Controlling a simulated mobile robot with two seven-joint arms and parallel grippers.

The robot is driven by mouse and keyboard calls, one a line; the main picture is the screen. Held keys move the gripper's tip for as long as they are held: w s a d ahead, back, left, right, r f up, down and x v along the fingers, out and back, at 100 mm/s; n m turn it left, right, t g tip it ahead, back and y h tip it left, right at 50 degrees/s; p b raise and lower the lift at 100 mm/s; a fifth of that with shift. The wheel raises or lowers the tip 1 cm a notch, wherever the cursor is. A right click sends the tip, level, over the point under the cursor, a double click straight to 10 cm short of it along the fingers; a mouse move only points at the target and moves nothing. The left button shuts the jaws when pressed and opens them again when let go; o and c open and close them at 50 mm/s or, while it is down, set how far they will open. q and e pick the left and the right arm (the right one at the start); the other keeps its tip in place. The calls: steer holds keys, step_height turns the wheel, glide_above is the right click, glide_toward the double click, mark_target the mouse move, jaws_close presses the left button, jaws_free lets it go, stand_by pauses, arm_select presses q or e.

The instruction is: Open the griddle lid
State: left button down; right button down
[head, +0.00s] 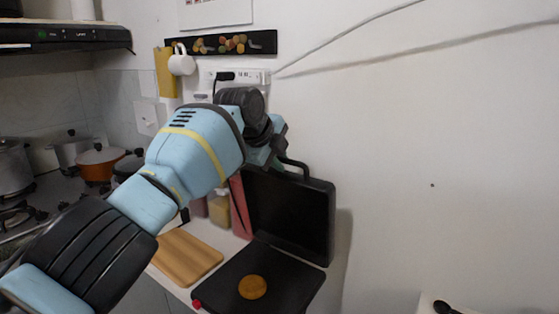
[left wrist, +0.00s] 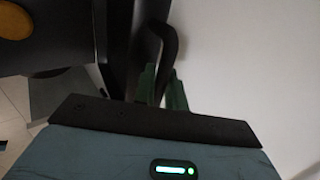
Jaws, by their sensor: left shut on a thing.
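The black griddle stands on the counter with its lid (head: 290,213) raised, close to upright, against the white wall. Its base plate (head: 243,289) lies flat and holds a round brown patty (head: 252,287). The lid's handle (head: 297,165) is a black loop on the lid's top edge. My left gripper (head: 272,158) is at the handle's left end, partly hidden behind my own wrist. In the left wrist view, the green fingers (left wrist: 162,88) are closed at the black handle (left wrist: 160,40). My right gripper is not in view.
A wooden cutting board (head: 187,256) lies left of the griddle. Bottles and a red item (head: 240,207) stand behind it. A stove with several pots (head: 97,164) is at the far left. The wall to the right is clear.

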arm_select(q)
steer(key=c, duration=1.8)
jaws_free()
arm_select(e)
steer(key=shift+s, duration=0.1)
arm_select(q)
steer(key=shift+r, duration=0.15)
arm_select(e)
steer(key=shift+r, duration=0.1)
